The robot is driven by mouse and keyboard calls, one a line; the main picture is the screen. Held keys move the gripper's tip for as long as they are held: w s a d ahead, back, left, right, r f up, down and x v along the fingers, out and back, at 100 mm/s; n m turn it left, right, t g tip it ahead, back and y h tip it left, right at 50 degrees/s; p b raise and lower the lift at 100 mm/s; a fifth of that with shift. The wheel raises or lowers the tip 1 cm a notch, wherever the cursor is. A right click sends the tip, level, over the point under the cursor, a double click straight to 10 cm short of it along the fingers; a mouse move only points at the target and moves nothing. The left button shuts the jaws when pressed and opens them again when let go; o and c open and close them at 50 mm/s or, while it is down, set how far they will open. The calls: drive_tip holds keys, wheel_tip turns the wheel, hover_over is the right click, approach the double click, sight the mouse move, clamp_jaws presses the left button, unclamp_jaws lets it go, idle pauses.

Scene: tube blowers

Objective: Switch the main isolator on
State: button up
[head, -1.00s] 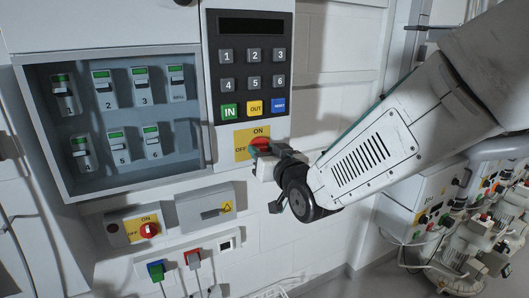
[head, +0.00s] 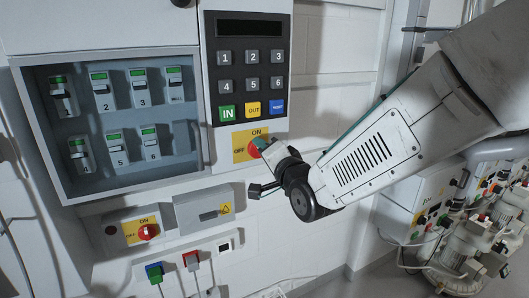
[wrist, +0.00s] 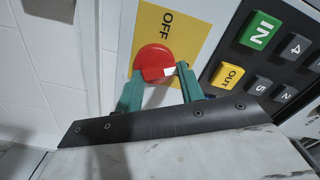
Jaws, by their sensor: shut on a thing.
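The isolator, a red rotary knob (head: 254,149) on a yellow ON/OFF plate (head: 240,143), sits below the keypad in the head view. My gripper (head: 262,148) is at it and hides part of it. In the wrist view, the teal fingers of my gripper (wrist: 158,82) are closed on opposite sides of the red knob (wrist: 151,60). A white mark on the knob points right, away from the OFF label, which is above the knob in that view. The ON label is out of sight in the wrist view, but in the head view it is above the knob.
The keypad (head: 249,85) is directly above. A second red knob (head: 148,232) on a yellow ON/OFF plate is lower left. Plugs with cables (head: 191,261) hang below. Machines stand at right.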

drive_tip(key=m, duration=0.5)
drive_tip(key=shift+w+d+f+m, duration=0.1)
drive_tip(key=shift+d+m, duration=0.1)
drive_tip(key=shift+m, duration=0.2)
idle(0.4)
drive_tip(key=o, duration=1)
drive_tip(key=v, duration=0.7)
drive_tip(key=shift+s+d, duration=0.2)
drive_tip(key=shift+s, duration=0.15)
